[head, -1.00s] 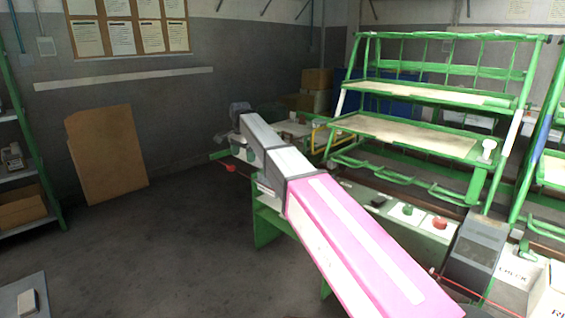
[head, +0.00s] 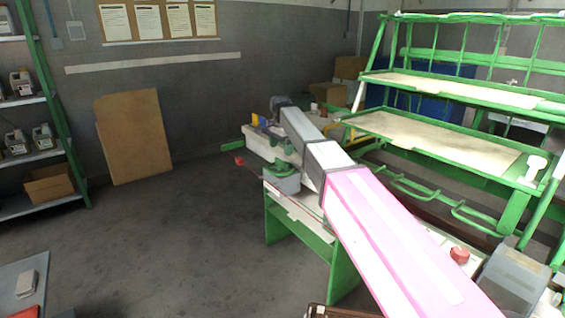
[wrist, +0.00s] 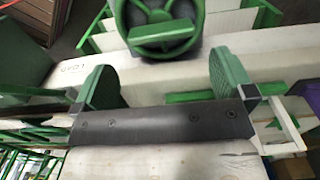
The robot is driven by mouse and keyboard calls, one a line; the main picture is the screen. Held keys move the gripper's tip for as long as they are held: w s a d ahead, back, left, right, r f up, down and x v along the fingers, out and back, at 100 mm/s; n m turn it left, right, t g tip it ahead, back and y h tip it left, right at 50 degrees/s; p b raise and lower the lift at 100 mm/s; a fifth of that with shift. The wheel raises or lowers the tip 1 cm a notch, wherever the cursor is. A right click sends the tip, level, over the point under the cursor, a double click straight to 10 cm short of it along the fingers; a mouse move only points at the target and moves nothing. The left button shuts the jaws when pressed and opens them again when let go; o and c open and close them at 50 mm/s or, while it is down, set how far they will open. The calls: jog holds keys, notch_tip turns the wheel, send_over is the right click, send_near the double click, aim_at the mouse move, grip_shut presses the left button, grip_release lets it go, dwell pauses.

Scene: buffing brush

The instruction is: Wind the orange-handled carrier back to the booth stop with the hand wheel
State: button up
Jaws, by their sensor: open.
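In the wrist view my gripper (wrist: 165,82) shows two green finger pads set wide apart, with nothing between them. A round green part with a crossbar, which looks like the hand wheel (wrist: 160,28), is just beyond the fingertips at the top. I see no contact with it. In the head view my arm reaches over the green bench (head: 345,275), and the gripper cannot be made out at its far end. A grey box with a green top (head: 283,178) sits beside the arm. I cannot pick out the orange-handled carrier or the booth stop for sure.
A small red piece (head: 239,160) is at the bench's far left end. A red knob (head: 460,255) is right of my arm. A green rack (head: 450,140) stands behind the bench. Shelves (head: 30,130) and a brown board (head: 133,137) are left. The floor between is clear.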

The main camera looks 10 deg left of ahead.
aim_at(281, 161)
notch_tip(281, 161, down, 7)
jog(key=shift+f, duration=0.1)
dwell(0.4)
jog(key=c, duration=0.6)
